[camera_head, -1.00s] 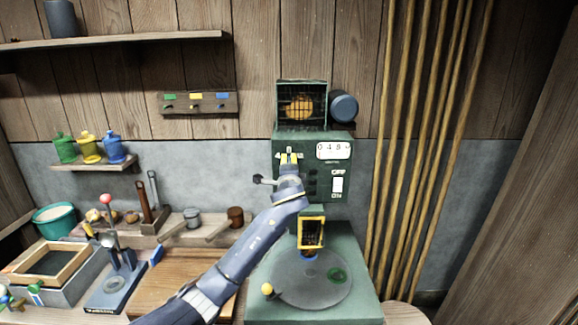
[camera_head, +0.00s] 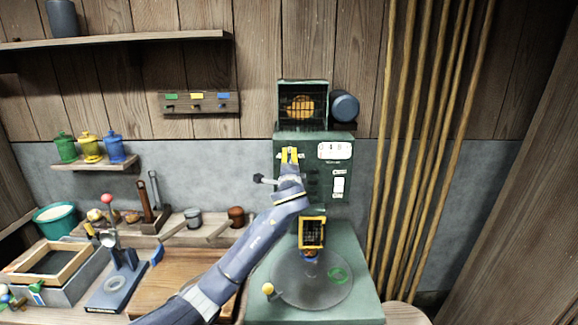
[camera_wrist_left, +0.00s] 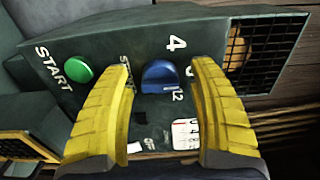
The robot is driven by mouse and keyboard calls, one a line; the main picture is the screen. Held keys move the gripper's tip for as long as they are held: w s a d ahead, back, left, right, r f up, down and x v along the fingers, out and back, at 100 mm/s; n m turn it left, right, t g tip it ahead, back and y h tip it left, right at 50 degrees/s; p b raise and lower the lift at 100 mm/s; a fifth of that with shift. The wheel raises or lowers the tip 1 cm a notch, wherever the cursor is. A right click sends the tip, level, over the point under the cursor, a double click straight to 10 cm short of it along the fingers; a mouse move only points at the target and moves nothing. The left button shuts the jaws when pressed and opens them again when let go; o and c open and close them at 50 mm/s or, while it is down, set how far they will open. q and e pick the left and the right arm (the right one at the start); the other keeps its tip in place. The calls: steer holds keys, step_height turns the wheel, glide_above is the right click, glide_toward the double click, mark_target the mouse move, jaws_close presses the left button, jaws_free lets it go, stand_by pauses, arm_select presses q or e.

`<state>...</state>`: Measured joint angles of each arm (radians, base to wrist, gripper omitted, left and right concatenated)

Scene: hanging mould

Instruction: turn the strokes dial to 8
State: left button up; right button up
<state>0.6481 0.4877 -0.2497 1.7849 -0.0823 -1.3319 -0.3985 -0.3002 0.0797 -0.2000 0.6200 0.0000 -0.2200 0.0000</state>
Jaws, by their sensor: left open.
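The strokes dial (camera_wrist_left: 160,77) is a blue knob on the green machine's front panel, with the numbers 4 and 12 printed beside it and another number partly hidden by a finger. My left gripper (camera_wrist_left: 163,80) has its yellow fingers spread, one on each side of the dial, with gaps showing between them and the knob. In the head view my left gripper (camera_head: 290,155) is at the upper left of the machine panel (camera_head: 312,165) and hides the dial. The dial's exact setting cannot be read. My right gripper is not in view.
A green START button (camera_wrist_left: 78,68) lies left of the dial in the wrist view. A counter window (camera_head: 334,151) and an ON/OFF switch (camera_head: 339,185) are on the panel's right. A grey lever (camera_head: 264,180) sticks out at its left. A round plate (camera_head: 312,280) lies below.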

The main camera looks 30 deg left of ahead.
arm_select(q)
steer(key=shift+d, duration=0.1)
steer(key=v, duration=1.2)
steer(key=shift+f, duration=0.15)
